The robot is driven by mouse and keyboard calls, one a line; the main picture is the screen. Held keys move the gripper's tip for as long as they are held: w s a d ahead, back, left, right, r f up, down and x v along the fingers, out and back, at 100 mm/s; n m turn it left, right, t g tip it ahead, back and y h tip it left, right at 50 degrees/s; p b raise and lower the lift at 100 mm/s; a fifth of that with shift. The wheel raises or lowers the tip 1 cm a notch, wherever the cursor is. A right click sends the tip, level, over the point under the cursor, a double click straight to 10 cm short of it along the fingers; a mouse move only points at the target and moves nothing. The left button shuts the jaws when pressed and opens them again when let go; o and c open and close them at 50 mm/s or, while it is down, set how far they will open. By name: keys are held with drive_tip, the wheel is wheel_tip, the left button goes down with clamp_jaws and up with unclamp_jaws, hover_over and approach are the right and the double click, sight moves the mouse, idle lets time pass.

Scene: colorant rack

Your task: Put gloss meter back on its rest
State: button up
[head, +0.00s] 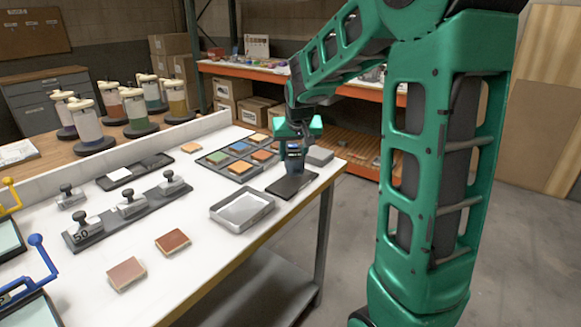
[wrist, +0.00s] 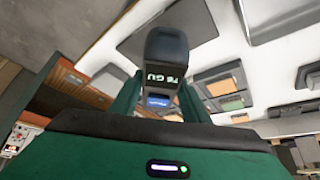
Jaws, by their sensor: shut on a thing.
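The gloss meter (head: 293,158), a small dark upright device, is held in my gripper (head: 297,138) near the right end of the white bench. My gripper is shut on it. In the wrist view the gloss meter (wrist: 166,50) stands between my green fingers, with white lettering and a small blue screen facing the camera. A flat dark plate (head: 298,187), which looks like the rest, lies on the bench directly below the meter. I cannot tell whether the meter touches it. The plate also shows behind the meter in the wrist view (wrist: 203,28).
A shallow metal tray (head: 240,222) lies just front-left of the dark plate. A dark panel (head: 217,158) with several coloured tiles is behind it, and a grey block (head: 319,156) is to the right. Weights on a dark strip (head: 90,237) and two loose reddish tiles (head: 172,241) are further left.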

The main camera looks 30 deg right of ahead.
drive_tip(key=shift+f, duration=2)
drive_tip(key=shift+f, duration=0.1)
drive_tip(key=o, duration=1.5)
drive_tip(key=v, duration=1.1)
drive_tip(key=shift+w, duration=0.1)
drive_tip(key=shift+s+r, duration=0.35)
drive_tip(key=shift+r, duration=0.15)
drive_tip(key=s+a+f+g+y, duration=0.1)
drive_tip(key=s+f+g, duration=0.1)
drive_tip(key=s, duration=0.8)
drive_tip(key=s+a+f+m+g+y, duration=0.1)
drive_tip(key=s+f, duration=0.3)
drive_tip(key=s, duration=0.6)
drive_tip(key=s+f+g, duration=0.2)
drive_tip(key=s+f, duration=0.1)
drive_tip(key=s, duration=0.8)
drive_tip(key=shift+a+f+g+y, duration=0.3)
drive_tip(key=shift+a+f+y, duration=0.1)
